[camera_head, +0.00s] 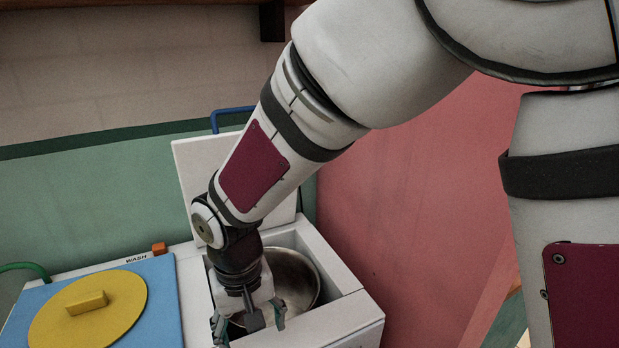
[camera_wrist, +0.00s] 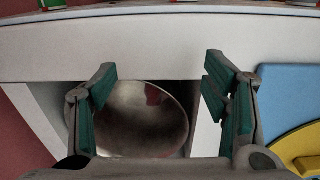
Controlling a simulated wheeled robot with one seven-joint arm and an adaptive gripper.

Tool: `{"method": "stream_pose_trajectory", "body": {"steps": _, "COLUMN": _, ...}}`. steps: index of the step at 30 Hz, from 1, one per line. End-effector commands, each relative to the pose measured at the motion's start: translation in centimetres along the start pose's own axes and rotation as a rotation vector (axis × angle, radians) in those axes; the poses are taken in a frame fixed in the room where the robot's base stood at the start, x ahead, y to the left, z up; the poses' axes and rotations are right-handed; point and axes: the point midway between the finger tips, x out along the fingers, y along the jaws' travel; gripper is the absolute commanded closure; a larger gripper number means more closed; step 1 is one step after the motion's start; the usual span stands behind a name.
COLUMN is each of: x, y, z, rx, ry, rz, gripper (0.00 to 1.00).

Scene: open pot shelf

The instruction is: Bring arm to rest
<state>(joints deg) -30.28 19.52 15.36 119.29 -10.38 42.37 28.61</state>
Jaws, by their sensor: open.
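My gripper (camera_head: 249,328) reaches down over an open white compartment (camera_head: 352,306) in the head view. In the wrist view my gripper (camera_wrist: 160,88) is open, its two green-padded fingers apart with nothing between the tips. A metal pot (camera_head: 291,280) sits inside the compartment, partly hidden behind my gripper. The pot also shows in the wrist view (camera_wrist: 150,118), seen beyond and between the fingers. I cannot tell whether a finger touches the compartment edge.
A raised white lid (camera_head: 190,165) stands behind the compartment, close to my forearm. To the left are a blue panel (camera_head: 160,300) with a yellow disc (camera_head: 115,312) and an orange block (camera_head: 159,248). A red wall (camera_head: 420,190) is on the right.

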Motion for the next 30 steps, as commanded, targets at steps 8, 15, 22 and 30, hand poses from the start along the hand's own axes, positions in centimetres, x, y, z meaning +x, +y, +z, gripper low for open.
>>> {"method": "stream_pose_trajectory", "body": {"steps": 8, "x": -2.7, "y": 5.5, "z": 1.5, "rx": 0.058, "ry": 0.015, "rz": 0.036, "gripper": 0.31}}
{"method": "stream_pose_trajectory", "body": {"steps": 15, "x": -5.8, "y": 12.7, "z": 6.2, "rx": 0.154, "ry": 0.021, "rz": 0.072, "gripper": 0.31}}
{"method": "stream_pose_trajectory", "body": {"steps": 22, "x": -7.6, "y": 17.9, "z": 13.6, "rx": 0.264, "ry": 0.018, "rz": 0.078, "gripper": 0.31}}
{"method": "stream_pose_trajectory", "body": {"steps": 30, "x": -7.1, "y": 19.9, "z": 21.9, "rx": 0.366, "ry": 0.02, "rz": 0.042, "gripper": 0.31}}
